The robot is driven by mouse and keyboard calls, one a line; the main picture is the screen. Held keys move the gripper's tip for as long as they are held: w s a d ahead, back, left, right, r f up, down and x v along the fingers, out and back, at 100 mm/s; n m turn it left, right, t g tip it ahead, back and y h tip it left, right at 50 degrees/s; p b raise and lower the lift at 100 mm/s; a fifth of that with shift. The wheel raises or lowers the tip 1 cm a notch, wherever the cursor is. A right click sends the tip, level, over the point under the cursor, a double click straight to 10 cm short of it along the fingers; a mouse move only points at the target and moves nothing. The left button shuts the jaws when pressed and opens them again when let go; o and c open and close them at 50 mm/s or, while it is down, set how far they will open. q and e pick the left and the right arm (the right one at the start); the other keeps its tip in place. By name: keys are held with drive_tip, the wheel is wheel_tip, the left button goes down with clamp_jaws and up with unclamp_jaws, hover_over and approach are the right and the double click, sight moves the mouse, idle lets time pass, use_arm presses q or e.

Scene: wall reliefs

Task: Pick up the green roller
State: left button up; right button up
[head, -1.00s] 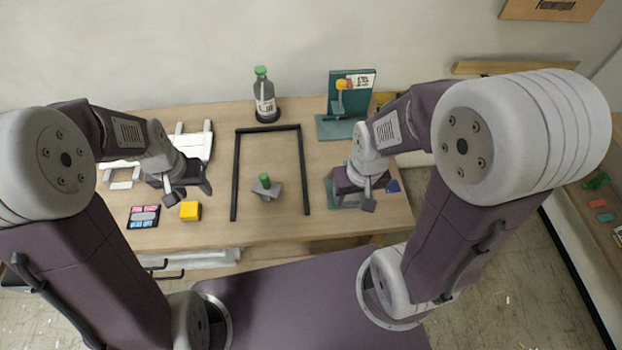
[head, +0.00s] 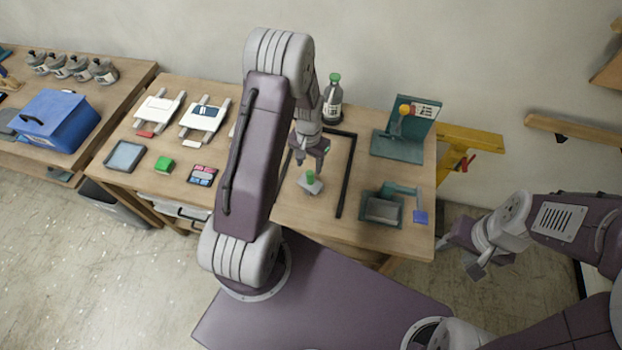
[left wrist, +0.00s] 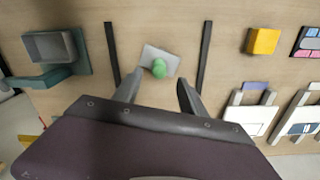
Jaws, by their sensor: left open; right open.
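The green roller (head: 310,176) shows as a green upright piece on a pale grey plate, on the table inside the black frame (head: 348,172). It also shows in the left wrist view (left wrist: 159,69), ahead of and between the fingers. My left gripper (head: 311,164) is open and empty just above and behind it; its fingers also show in the left wrist view (left wrist: 158,92). I cannot tell the exact gap. My right gripper (head: 459,258) is open and empty, off the table's right side.
A green-capped bottle (head: 332,99) stands behind the frame. A teal stand (head: 408,130) and a teal device (head: 383,209) are at the right. A yellow block (left wrist: 263,41) lies beside the frame.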

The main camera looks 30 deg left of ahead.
sight(309, 173)
use_arm(q)
drive_tip(key=shift+w+d+f, duration=0.1)
drive_tip(key=shift+d+f, duration=0.2)
drive_tip(key=shift+f, duration=0.4)
drive_tip(key=f, duration=0.1)
drive_tip(key=f+p, duration=0.2)
drive_tip(key=f, duration=0.1)
drive_tip(key=shift+s+a, duration=0.25)
drive_tip(key=shift+s, duration=0.05)
drive_tip(key=shift+f, duration=0.35)
drive_tip(key=shift+w+d+f, duration=0.1)
drive_tip(key=shift+w+f, duration=0.05)
clamp_jaws()
